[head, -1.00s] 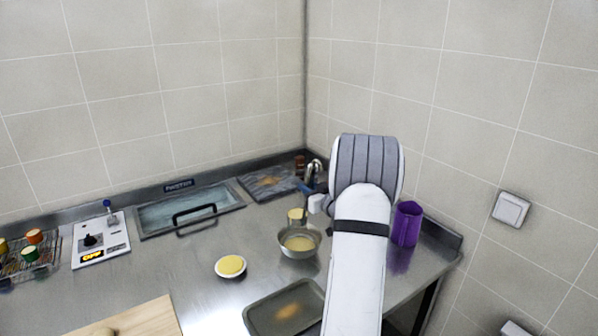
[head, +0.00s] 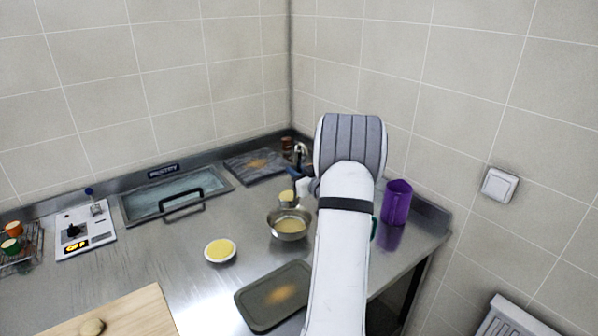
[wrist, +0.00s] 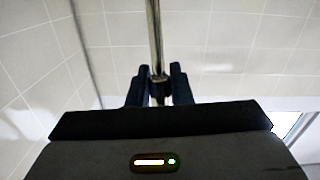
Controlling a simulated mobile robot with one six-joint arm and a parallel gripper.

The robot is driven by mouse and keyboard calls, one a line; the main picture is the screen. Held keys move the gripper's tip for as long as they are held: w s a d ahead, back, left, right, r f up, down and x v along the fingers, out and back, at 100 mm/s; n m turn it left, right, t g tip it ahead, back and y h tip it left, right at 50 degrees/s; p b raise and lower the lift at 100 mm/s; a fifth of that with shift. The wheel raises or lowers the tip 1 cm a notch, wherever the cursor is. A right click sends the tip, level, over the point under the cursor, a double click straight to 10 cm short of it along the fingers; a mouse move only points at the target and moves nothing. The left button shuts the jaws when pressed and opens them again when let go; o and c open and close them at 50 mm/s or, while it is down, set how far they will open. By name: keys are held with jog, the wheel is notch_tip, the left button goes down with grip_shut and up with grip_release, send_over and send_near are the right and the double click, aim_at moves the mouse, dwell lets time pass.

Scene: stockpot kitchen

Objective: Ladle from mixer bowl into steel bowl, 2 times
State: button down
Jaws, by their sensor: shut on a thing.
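A steel bowl (head: 274,231) with pale yellow contents stands on the counter, left of my arm. A small cup with yellow in it, apparently the ladle's cup (head: 287,201), shows just behind and above its rim; I cannot tell the exact height. My gripper (wrist: 158,80) is shut on a thin upright metal rod, the ladle's handle (wrist: 154,35). In the head view my gripper is mostly hidden behind my arm. A round white dish (head: 220,260) with yellow contents sits to the left. I cannot identify a separate mixer bowl.
A dark tray (head: 250,312) lies in front of the steel bowl, and a wooden board (head: 135,312) is at front left. A purple jug (head: 397,203) stands right of my arm. A lidded basin (head: 180,193) and control panel (head: 85,230) are at the back left.

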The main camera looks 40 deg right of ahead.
jog(key=a+f+n+b, duration=0.4)
jog(key=a+n+b, duration=0.5)
jog(key=a+b, duration=0.15)
jog(key=a+f+n+b, duration=0.2)
jog(key=f+n+b, duration=0.4)
jog(key=b, duration=1)
jog(key=w+a+f+n+b, duration=0.1)
jog(key=a+f+n+b, duration=0.2)
jog(key=b, duration=1.3)
notch_tip(320, 180, down, 5)
jog(key=n, duration=0.3)
jog(key=shift+a+r+t+b, duration=0.2)
jog(key=shift+a+t+b, duration=0.05)
jog(key=shift+t+b, duration=0.05)
dwell(2.3)
